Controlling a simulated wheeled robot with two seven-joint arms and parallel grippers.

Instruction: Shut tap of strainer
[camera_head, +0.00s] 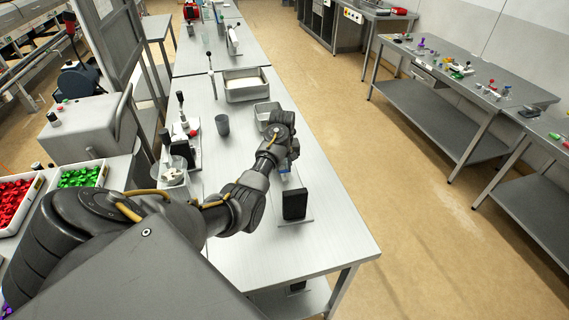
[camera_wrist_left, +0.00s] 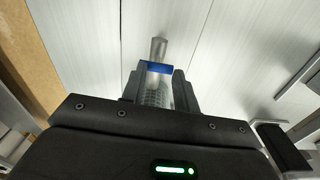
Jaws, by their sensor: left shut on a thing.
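The strainer (camera_wrist_left: 157,92) shows in the left wrist view as a clear body with mesh inside, a blue band (camera_wrist_left: 157,67) and a grey pipe end beyond it. My left gripper (camera_wrist_left: 158,80) is shut on the strainer, with one finger on each side of the mesh body and the blue part at the fingertips. In the head view my left gripper (camera_head: 287,160) is low over the steel table, and it hides most of the strainer. I cannot make out the tap or its position. My right gripper is not in view.
A black block (camera_head: 295,204) stands on a plate just in front of the left gripper. A grey cup (camera_head: 222,125), a metal tray (camera_head: 246,84) and a device (camera_head: 182,140) stand further back. The table's front right part (camera_head: 335,245) is clear.

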